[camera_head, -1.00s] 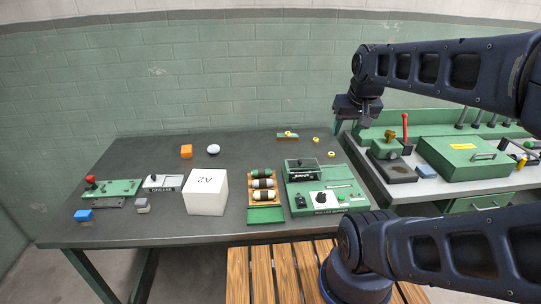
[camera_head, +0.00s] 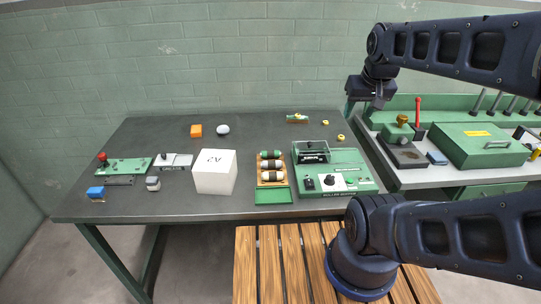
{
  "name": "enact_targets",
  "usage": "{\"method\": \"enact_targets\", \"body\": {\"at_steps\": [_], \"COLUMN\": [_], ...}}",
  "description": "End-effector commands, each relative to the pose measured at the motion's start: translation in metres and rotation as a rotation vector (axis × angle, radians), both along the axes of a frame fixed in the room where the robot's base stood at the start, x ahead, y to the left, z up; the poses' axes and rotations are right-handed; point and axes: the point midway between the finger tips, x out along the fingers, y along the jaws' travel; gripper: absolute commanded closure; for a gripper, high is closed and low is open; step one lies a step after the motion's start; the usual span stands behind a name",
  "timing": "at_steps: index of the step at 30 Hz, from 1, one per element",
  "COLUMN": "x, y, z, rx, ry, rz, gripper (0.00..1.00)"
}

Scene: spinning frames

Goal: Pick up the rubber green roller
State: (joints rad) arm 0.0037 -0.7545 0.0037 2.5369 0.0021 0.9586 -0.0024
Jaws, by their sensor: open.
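Several small rollers lie across a wooden tray (camera_head: 261,184) on the dark table, between the white cube and the green machine. The far roller (camera_head: 271,155) looks dark green with pale parts, and is the likely rubber green roller. Nearer ones, such as the white-banded roller (camera_head: 272,176), look pale with dark ends. Small size makes the materials hard to tell. My gripper (camera_head: 375,104) hangs in the air at the upper right, beyond the table's right side and well away from the tray. It is open, and nothing shows between its fingers.
A white cube (camera_head: 215,172) stands left of the tray, and a green machine (camera_head: 330,172) right of it. A second bench (camera_head: 420,180) is at right. A slatted wooden surface (camera_head: 290,270) is in front.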

Motion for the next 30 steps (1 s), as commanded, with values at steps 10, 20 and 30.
{"method": "enact_targets", "body": {"at_steps": [10,20,30], "x": [0.000,0.000,0.029], "y": [0.000,0.000,0.012], "z": [0.000,0.000,-0.003], "rx": [0.000,0.000,0.011], "ry": [0.000,0.000,0.041], "rz": [0.000,0.000,0.005], "gripper": [0.35,0.00,0.00]}}
